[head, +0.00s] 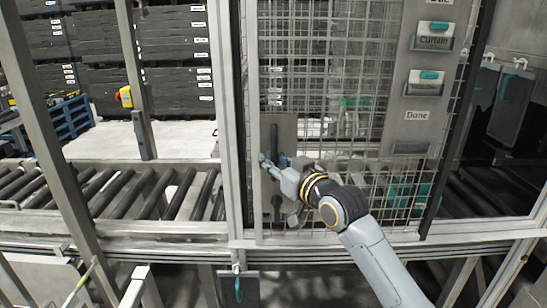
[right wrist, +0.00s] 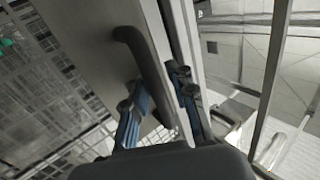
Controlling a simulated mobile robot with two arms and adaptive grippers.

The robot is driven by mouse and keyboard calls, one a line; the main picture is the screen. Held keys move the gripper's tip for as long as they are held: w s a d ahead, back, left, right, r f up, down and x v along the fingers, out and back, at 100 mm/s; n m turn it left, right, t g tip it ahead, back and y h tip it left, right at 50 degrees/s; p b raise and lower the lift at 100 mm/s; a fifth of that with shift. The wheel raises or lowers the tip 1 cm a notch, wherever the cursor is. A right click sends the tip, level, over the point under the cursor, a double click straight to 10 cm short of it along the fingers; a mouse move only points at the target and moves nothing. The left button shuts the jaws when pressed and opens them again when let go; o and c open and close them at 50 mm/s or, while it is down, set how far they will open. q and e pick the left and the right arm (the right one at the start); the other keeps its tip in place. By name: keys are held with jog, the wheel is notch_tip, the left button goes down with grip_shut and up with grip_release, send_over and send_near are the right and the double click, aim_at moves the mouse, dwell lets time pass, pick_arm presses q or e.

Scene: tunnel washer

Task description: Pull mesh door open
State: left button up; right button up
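The mesh door (head: 330,60) has a light metal frame and stands upright, its left edge close beside a post; it looks closed. A grey plate (head: 284,128) on its left side carries a dark bar handle, partly hidden by my gripper in the head view. In the right wrist view the bent dark handle (right wrist: 150,62) runs down the plate. My right gripper (head: 271,166) is at the handle. In the right wrist view its blue-grey fingers (right wrist: 160,95) stand apart, one on each side of the handle; firm contact does not show. My left gripper is out of view.
A roller conveyor (head: 120,190) runs left of the door and continues behind it. A post (head: 228,120) stands beside the door's left edge. Labelled holders, one reading "Curtain" (head: 433,40), hang on the door's right side. A dark clipboard (head: 238,288) hangs below the rail.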

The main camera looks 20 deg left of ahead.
jog(key=shift+s+r, duration=0.1)
jog(key=shift+r, duration=0.2)
jog(key=shift+d, duration=0.1)
jog(key=shift+d, duration=0.1)
jog(key=v, duration=1.1)
jog(key=shift+s+d, duration=0.2)
jog(key=shift+d, duration=0.1)
jog(key=shift+f, duration=0.15)
